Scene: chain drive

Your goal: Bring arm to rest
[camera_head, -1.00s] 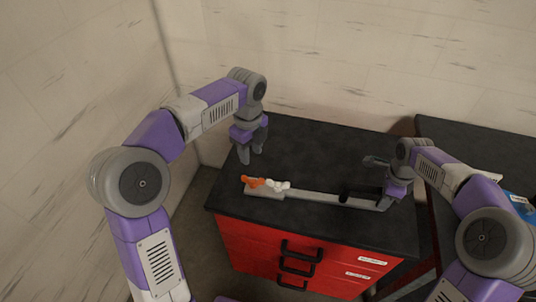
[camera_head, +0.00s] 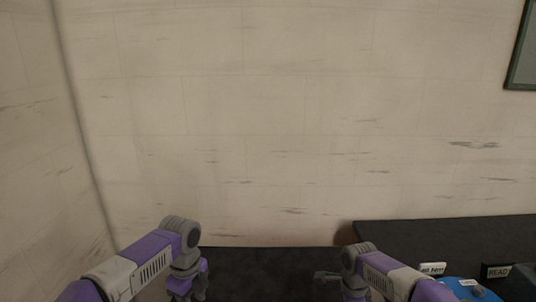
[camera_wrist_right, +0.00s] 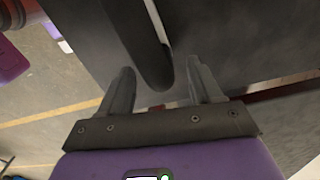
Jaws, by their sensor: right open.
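My right gripper (camera_wrist_right: 160,80) is open in the right wrist view, its two grey fingers spread wide. A dark rounded bar end (camera_wrist_right: 152,62) shows between them, with visible gaps on both sides. A thin light strip (camera_wrist_right: 158,20) runs beside the bar. In the head view my right gripper (camera_head: 352,288) is cut off by the bottom edge. The chain parts on the table are out of the head view.
The dark tabletop (camera_head: 270,260) shows along the bottom between my arms. A second dark table (camera_head: 450,235) stands at right with a blue item (camera_head: 470,290) and small signs (camera_head: 497,271). The pale wall (camera_head: 270,130) fills the background.

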